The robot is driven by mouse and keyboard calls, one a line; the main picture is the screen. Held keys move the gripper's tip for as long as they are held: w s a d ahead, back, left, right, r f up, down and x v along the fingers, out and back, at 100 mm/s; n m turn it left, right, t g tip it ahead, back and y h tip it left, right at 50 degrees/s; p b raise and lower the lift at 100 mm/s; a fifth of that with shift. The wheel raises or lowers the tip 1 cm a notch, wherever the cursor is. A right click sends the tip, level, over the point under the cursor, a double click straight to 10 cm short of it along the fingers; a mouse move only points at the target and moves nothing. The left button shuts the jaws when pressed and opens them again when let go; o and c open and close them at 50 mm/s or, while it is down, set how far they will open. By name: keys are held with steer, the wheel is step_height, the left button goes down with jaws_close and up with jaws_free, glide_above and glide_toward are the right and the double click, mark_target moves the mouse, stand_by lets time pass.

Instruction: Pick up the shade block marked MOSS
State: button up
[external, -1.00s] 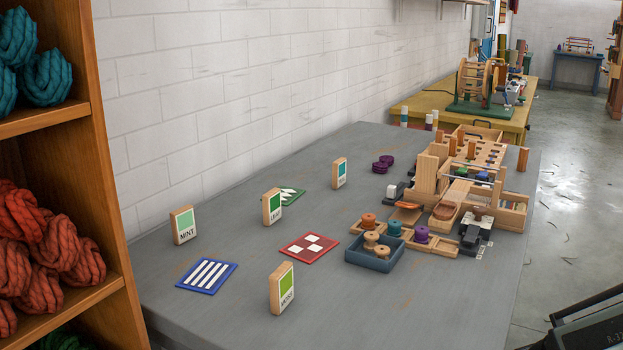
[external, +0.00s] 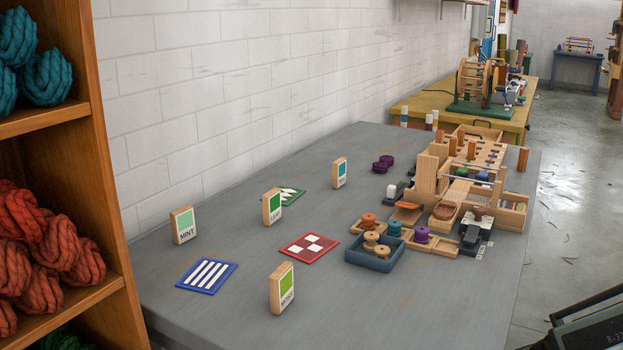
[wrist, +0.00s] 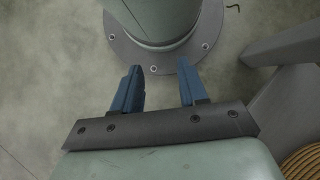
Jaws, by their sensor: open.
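The MOSS block (external: 282,289) is an upright wooden block with a yellow-green patch on a white face. It stands on the grey table (external: 400,315) at the front, right of the blue striped card. Three similar blocks stand upright: MINT (external: 184,226) at the left, one with a green patch (external: 272,207) whose label is too small to read surely, and one with a teal patch (external: 340,173) farther back. My gripper (wrist: 158,88) shows in the wrist view with its two blue fingers apart and nothing between them. No block shows in that view.
Blue striped (external: 207,276), red checkered (external: 309,248) and green patterned (external: 289,196) cards lie flat among the blocks. A blue-grey tray (external: 373,262) of spools and wooden stands fill the table's right. A wool shelf (external: 112,200) borders the left. Table around MOSS is clear.

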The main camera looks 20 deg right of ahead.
steer(key=shift+o, duration=0.6)
